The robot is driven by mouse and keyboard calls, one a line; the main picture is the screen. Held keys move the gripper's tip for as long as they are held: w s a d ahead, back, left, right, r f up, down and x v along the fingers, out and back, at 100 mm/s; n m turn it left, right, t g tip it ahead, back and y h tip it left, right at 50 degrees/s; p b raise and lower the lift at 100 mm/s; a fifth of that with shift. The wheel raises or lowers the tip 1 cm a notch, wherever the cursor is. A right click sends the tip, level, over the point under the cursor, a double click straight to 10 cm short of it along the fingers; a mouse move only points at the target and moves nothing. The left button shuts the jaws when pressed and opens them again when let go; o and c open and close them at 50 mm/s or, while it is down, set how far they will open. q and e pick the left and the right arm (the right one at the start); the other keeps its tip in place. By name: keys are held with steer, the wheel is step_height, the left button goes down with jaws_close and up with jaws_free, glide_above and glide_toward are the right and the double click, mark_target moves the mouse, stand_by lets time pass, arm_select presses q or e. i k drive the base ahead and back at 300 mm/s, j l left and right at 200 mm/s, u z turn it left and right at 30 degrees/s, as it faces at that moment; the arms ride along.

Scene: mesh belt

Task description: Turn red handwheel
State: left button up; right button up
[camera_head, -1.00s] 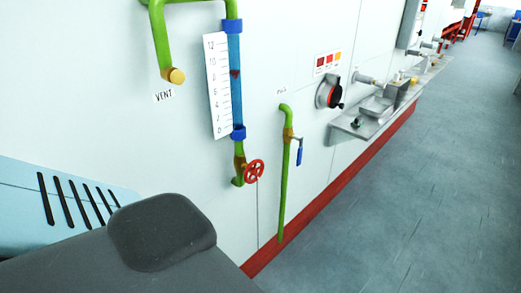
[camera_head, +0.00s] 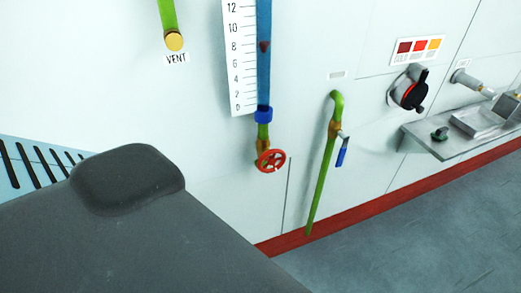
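The red handwheel (camera_head: 271,161) is a small spoked wheel low on the white wall. It sits on a brass and green fitting below a blue gauge tube (camera_head: 264,60) with a white numbered scale (camera_head: 239,58). Nothing touches the handwheel. Neither of my grippers shows in the head view. A dark grey part, which seems to be mine, fills the lower left.
A green pipe (camera_head: 319,181) with a blue lever (camera_head: 342,155) stands right of the handwheel. Further right are a black rotary knob (camera_head: 410,91) and a metal shelf (camera_head: 460,136). A yellow-capped vent pipe (camera_head: 174,41) is upper left. The grey floor (camera_head: 430,230) is clear.

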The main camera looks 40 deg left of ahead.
mark_target(271, 161)
steer(key=i+l+u, duration=0.2)
steer(key=u, duration=0.15)
steer(key=i+l+u, duration=0.15)
steer(key=l+u, duration=0.15)
steer(key=l, duration=0.15)
steer(key=i+l+u, duration=0.15)
steer(key=l+u, duration=0.2)
